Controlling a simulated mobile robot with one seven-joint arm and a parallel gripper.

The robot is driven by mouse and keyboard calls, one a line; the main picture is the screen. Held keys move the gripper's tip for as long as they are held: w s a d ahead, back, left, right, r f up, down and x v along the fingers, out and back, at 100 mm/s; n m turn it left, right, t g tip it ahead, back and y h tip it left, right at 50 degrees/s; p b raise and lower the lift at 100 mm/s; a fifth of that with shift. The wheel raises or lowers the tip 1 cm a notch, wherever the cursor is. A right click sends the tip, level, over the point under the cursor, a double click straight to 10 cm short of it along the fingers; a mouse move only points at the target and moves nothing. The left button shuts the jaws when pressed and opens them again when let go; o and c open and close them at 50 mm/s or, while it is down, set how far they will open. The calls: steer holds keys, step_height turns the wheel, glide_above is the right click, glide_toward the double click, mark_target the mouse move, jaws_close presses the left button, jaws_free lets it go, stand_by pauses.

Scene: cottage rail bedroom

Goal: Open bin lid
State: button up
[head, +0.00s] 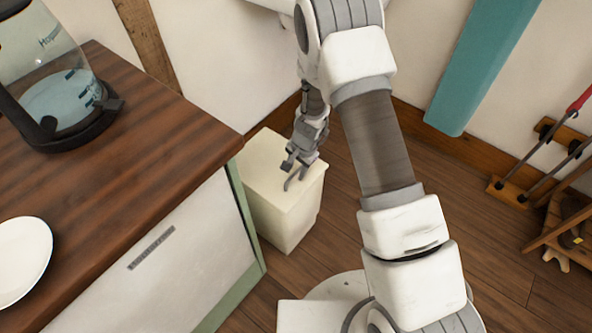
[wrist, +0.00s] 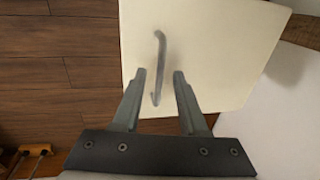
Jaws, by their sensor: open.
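A cream, box-shaped bin (head: 285,228) stands on the floor beside the cabinet in the head view. Its lid (head: 258,165) lies flat on top and looks closed. In the wrist view the lid (wrist: 225,50) fills the upper middle. A thin grey bar handle (wrist: 160,62) stands out on the lid, and it also shows in the head view (head: 296,180). My gripper (head: 293,165) is above the lid, close to the handle. In the wrist view my gripper (wrist: 160,75) is open, and the handle's lower end appears between the fingertips. I cannot tell whether they touch it.
A cabinet with a brown wooden top (head: 150,135) stands left of the bin, bearing a glass kettle (head: 60,95) and a white plate (head: 22,258). A teal panel (head: 485,65) and tools on a rack (head: 510,192) are at the right. Wooden floor (head: 345,225) is clear right of the bin.

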steer(key=shift+c, duration=0.2)
jaws_close()
stand_by(1.2)
